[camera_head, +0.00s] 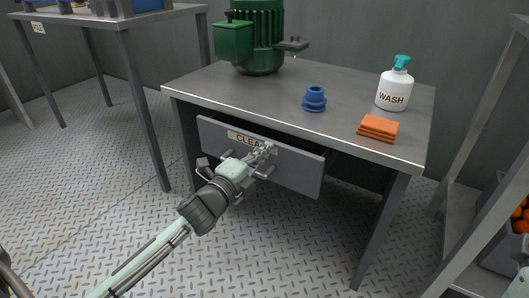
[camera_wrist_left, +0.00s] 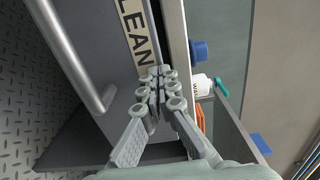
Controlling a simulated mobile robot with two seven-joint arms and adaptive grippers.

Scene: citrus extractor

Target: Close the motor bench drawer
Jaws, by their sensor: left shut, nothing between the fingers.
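The motor bench (camera_head: 330,110) has a grey drawer (camera_head: 305,172) under its top, and the drawer stands partly open, with a dark gap behind its front panel. The front carries a "CLEAN" label, which also shows in the wrist view (camera_wrist_left: 135,35), and a bar handle (camera_wrist_left: 80,60). My left gripper (camera_head: 268,150) is shut and empty at the drawer front, over the end of the label. In the wrist view its closed fingertips (camera_wrist_left: 158,78) are by the label and the panel's upper edge. I cannot tell whether they touch. My right gripper is not in view.
On the bench top stand a green motor (camera_head: 258,40), a blue stepped part (camera_head: 314,99), a white WASH bottle (camera_head: 393,92) and folded orange cloths (camera_head: 378,128). Another table (camera_head: 110,20) is at the left, and a rack with a crate of oranges (camera_head: 500,250) at the right.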

